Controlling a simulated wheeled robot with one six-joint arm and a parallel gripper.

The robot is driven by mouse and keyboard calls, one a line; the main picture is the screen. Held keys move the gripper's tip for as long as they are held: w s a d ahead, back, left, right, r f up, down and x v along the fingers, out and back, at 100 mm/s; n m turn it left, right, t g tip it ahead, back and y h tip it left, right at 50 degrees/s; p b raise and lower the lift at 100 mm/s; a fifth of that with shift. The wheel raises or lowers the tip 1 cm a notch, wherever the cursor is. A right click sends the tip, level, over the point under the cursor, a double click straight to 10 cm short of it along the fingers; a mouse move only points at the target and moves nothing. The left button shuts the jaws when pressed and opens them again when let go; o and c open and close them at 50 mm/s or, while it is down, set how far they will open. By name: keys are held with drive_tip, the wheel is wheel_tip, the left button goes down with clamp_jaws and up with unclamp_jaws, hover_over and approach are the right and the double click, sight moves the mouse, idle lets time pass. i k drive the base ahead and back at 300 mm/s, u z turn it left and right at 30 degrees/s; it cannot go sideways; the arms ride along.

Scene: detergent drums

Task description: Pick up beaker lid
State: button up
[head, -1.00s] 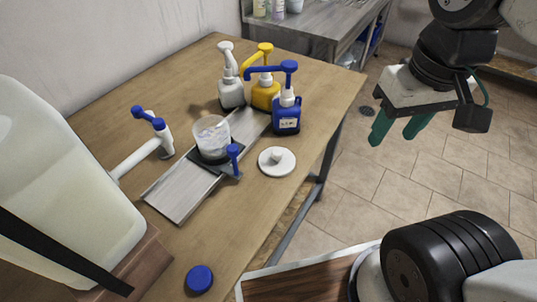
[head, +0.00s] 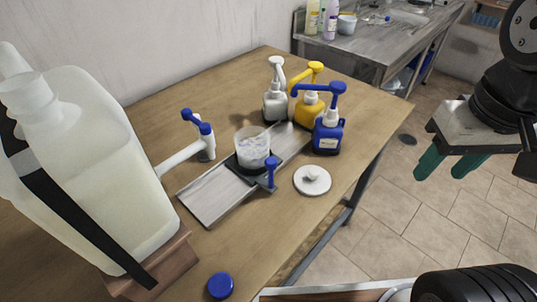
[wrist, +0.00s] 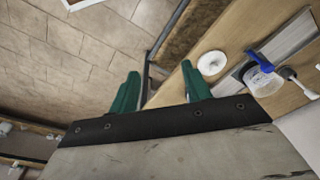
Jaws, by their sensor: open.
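The beaker lid (head: 312,180) is a round white disc with a small knob. It lies flat on the wooden table (head: 240,90) near its right edge, and shows in the wrist view (wrist: 211,63) beyond the right finger. The clear beaker (head: 252,148) stands uncovered on a dark square base on the grey board, left of the lid; it also shows in the wrist view (wrist: 262,82). My gripper (head: 445,168) has green fingers, apart and empty. It hangs over the floor, right of the table and clear of the lid. In the wrist view the fingers (wrist: 162,92) are spread.
Blue (head: 328,132), yellow (head: 310,108) and white (head: 275,102) pump bottles stand behind the lid. A blue-handled clamp (head: 270,172) is beside the beaker. A large drum (head: 90,160) with a white tap fills the left. A blue cap (head: 221,285) lies in front.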

sight(311, 180)
drive_tip(key=u, duration=1.9)
drive_tip(key=k, duration=0.85)
drive_tip(key=z, duration=1.5)
drive_tip(key=i, duration=0.5)
